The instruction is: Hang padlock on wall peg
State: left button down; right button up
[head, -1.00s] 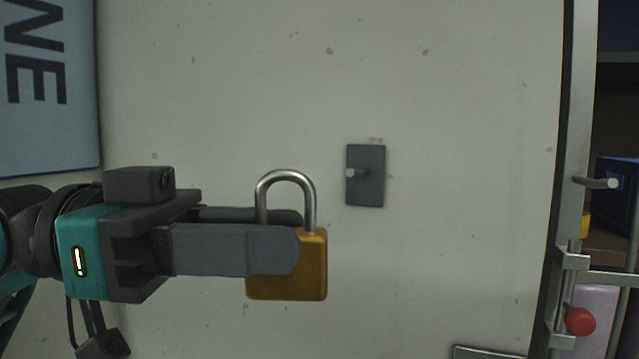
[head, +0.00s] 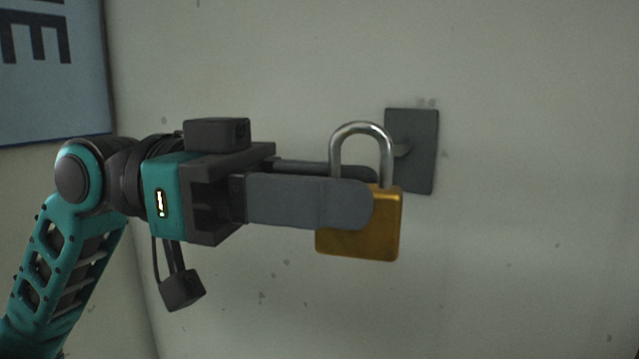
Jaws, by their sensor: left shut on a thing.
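A brass padlock (head: 388,232) with a closed silver shackle is upright in my left gripper (head: 372,195). The gripper is shut on the padlock's body, with one finger in front and one behind. The wall peg (head: 403,149) sticks out from a dark grey plate (head: 420,165) on the wall. In the picture the peg's tip is hidden behind the right leg of the shackle. I cannot tell how much depth lies between shackle and peg. My right gripper is not in view.
The pale wall (head: 540,200) around the plate is bare and clear. A blue-grey sign (head: 50,90) with dark letters is at the upper left.

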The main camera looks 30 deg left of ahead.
pick_arm(q)
jog(key=w+f+p, duration=0.1)
jog(key=w+p, duration=0.1)
jog(key=w, duration=0.7)
jog(key=shift+w+d+f, duration=0.15)
jog(key=shift+f, duration=0.05)
dwell(0.7)
dwell(0.5)
jog(key=c, duration=0.8)
grip_release()
